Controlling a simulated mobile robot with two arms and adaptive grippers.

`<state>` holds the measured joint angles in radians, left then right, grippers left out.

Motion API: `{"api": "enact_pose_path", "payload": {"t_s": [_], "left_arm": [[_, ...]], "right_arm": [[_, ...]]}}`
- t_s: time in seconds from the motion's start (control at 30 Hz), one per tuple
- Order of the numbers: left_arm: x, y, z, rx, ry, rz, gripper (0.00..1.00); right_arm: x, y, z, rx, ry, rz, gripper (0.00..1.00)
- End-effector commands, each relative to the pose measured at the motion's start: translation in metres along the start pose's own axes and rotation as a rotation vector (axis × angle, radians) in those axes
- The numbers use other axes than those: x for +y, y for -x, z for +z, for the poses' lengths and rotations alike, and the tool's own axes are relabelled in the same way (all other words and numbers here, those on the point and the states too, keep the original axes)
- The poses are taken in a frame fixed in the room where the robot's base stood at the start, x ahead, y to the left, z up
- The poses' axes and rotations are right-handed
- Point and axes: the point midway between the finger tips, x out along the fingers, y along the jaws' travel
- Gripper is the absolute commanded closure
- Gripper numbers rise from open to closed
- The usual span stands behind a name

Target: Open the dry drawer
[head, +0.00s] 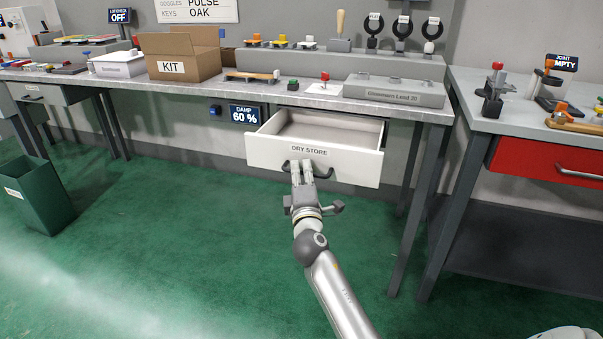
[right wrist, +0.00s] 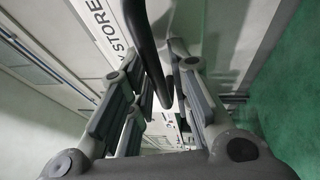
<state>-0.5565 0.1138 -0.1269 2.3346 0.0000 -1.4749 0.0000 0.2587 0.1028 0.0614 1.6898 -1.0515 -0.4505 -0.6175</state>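The dry drawer (head: 352,167) is a white drawer labelled DRY STORE under the middle workbench. It stands pulled out, and its inside (head: 315,128) shows bare in the head view. Its dark bar handle (head: 325,173) is on the front below the label. My right gripper (head: 301,168) is at the left part of this handle, with its fingers close together around it. In the right wrist view the handle (right wrist: 143,45) runs between the fingers, and part of the label shows beside it. My left gripper is not in view.
The workbench (head: 318,102) above holds a KIT box (head: 175,68), a grey block (head: 395,92) and small tools. A DAMP 60 % display (head: 245,114) is left of the drawer. A second bench with a red drawer (head: 540,168) stands right. A green bin (head: 40,195) stands left. Green floor in front is clear.

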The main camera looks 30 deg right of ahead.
Motion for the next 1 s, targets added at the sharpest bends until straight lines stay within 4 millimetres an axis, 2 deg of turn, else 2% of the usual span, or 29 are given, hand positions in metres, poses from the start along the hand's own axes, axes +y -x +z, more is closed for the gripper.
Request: {"api": "enact_pose_path", "payload": {"t_s": [0.17,0.27,0.7,0.83,1.0], "left_arm": [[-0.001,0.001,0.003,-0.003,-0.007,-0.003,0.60],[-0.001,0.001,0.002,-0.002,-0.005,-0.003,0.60],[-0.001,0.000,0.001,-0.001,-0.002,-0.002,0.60],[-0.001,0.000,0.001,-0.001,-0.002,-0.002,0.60],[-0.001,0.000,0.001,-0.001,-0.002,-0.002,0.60]], "right_arm": [[0.000,0.002,0.000,0.001,0.000,0.000,0.81],[-0.001,0.011,0.000,0.002,0.000,-0.001,0.81],[-0.001,0.095,0.000,0.001,-0.001,-0.003,0.81],[-0.001,0.111,0.000,0.001,0.000,-0.002,0.81],[-0.001,0.120,0.000,0.000,0.000,-0.001,0.81]]}}
